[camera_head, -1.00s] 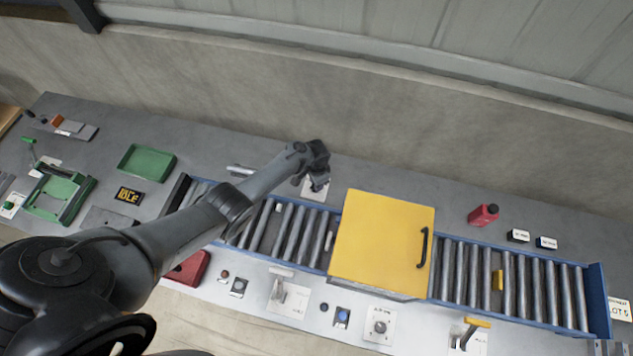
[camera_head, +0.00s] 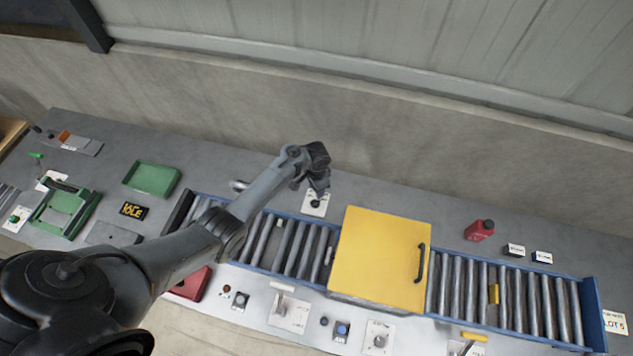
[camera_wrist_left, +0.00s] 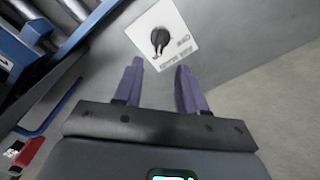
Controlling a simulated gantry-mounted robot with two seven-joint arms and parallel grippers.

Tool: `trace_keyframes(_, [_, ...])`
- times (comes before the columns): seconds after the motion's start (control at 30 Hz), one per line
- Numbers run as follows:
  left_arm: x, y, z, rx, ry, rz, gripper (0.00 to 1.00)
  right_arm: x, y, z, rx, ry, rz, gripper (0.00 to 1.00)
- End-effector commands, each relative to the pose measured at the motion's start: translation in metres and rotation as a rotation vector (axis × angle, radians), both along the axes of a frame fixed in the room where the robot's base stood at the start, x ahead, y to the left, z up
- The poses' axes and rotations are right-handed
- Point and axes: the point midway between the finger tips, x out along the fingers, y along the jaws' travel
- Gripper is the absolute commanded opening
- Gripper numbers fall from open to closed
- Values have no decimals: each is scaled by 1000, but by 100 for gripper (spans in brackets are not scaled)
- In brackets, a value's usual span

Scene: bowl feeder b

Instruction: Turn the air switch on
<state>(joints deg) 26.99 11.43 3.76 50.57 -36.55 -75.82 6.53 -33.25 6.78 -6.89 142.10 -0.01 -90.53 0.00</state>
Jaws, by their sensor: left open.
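The air switch appears to be the white plate with a black knob (camera_head: 313,208) on the grey bench behind the roller conveyor. In the left wrist view the black knob (camera_wrist_left: 160,38) sits on the white plate, with small dark lettering that I cannot read clearly. My left gripper (camera_head: 319,188) is over this plate and partly hides it. In the left wrist view the two purple fingers of the left gripper (camera_wrist_left: 160,67) are apart and empty, with the knob ahead of their tips. I cannot tell the exact height above the plate. My right gripper is not in view.
A yellow box with a black handle (camera_head: 382,258) stands over the conveyor (camera_head: 510,300), just right of the gripper. Green trays (camera_head: 152,178) lie left. Switches and levers line the front edge. Bench behind the plate is clear.

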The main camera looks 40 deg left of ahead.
Motion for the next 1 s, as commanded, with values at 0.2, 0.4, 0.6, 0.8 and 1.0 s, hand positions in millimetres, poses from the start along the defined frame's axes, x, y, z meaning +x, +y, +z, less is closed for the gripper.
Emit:
trace_keyframes(0.2, [0,-1,20,-1,0,0,40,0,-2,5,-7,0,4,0])
trace_keyframes(0.4, [0,-1,24,-1,0,0,40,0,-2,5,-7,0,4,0])
trace_keyframes(0.6, [0,0,24,-1,1,0,40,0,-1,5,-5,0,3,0])
trace_keyframes(0.8, [-2,0,24,4,-1,0,40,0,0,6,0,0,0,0])
trace_keyframes(1.0, [-21,-3,24,47,-28,9,40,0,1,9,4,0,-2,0])
